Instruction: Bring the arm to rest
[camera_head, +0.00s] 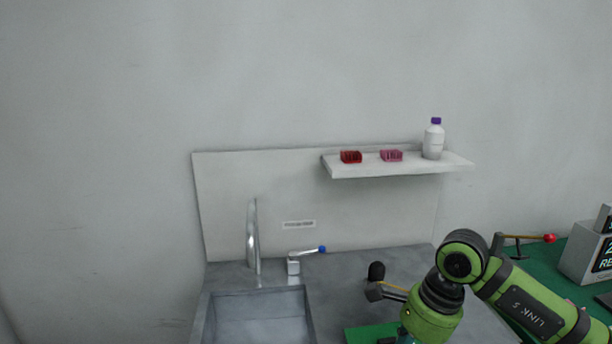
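My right arm (530,310), green with black joints and the label "LINK 5", comes in from the lower right. It bends at a dark joint and points down toward the bottom edge. Its gripper is not visible, cut off below the frame. My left arm and gripper do not show. A lever with a red ball (549,238) stands behind my arm on the right. A black rounded knob (376,272) with a grey bracket and thin yellowish rod is left of my arm.
A metal sink (259,315) with a tall faucet (252,237) is at the lower left. A wall shelf (400,167) holds a red rack (351,157), a pink rack (391,155) and a purple-capped bottle (433,140). A grey box with a display (585,254) stands at the right.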

